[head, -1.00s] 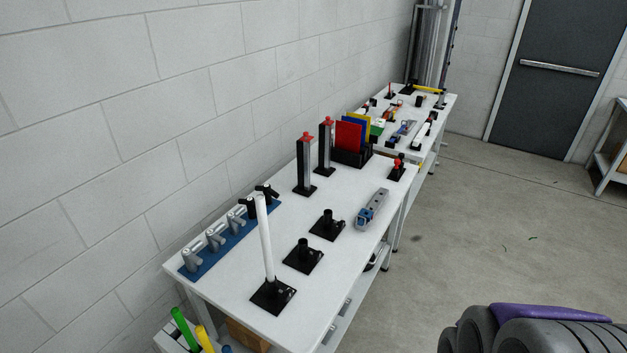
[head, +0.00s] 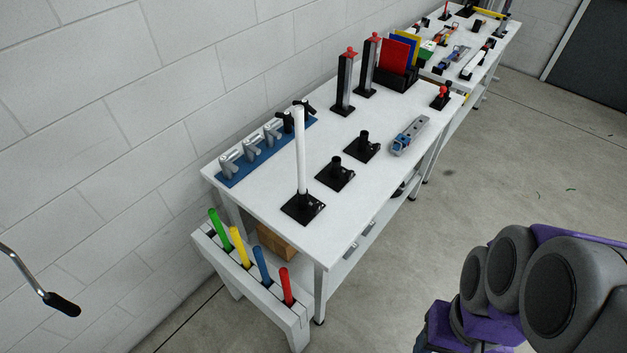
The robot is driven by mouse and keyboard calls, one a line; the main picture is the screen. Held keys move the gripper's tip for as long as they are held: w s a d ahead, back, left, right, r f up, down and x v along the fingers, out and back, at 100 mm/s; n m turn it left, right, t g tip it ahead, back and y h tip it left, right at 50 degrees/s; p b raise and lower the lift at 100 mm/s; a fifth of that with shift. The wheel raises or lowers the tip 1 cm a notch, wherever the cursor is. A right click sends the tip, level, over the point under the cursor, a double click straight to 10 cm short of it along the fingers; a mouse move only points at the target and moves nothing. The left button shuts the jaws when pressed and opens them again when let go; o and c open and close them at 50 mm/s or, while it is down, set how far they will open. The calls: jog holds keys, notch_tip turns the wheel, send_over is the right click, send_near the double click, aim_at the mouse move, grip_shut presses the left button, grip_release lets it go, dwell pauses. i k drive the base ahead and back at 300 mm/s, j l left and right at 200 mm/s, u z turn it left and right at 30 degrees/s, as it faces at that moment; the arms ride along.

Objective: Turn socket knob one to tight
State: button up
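Three black sockets on square base plates stand on the white table. The nearest socket (head: 303,208) holds an upright white tube (head: 299,150). The middle socket (head: 335,173) and the far socket (head: 362,147) stand with nothing in them. Small black knobs seem to sit low at the sockets' right sides. They are too small to show their setting, and I see no label telling which is number one. Grey and purple parts of my own arm fill the lower right. My gripper is not in view.
The white table (head: 262,205) runs along a block wall. On it are a blue rack (head: 238,176) of grey and black fittings, and two red-topped posts. A white holder (head: 252,284) with coloured handles stands before its near end. Open floor (head: 440,225) lies to the right.

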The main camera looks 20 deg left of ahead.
aim_at(316, 206)
jog(key=j+u, duration=0.25)
jog(key=i+j+u, duration=0.25)
jog(key=j+u, duration=0.25)
jog(key=j, duration=0.2)
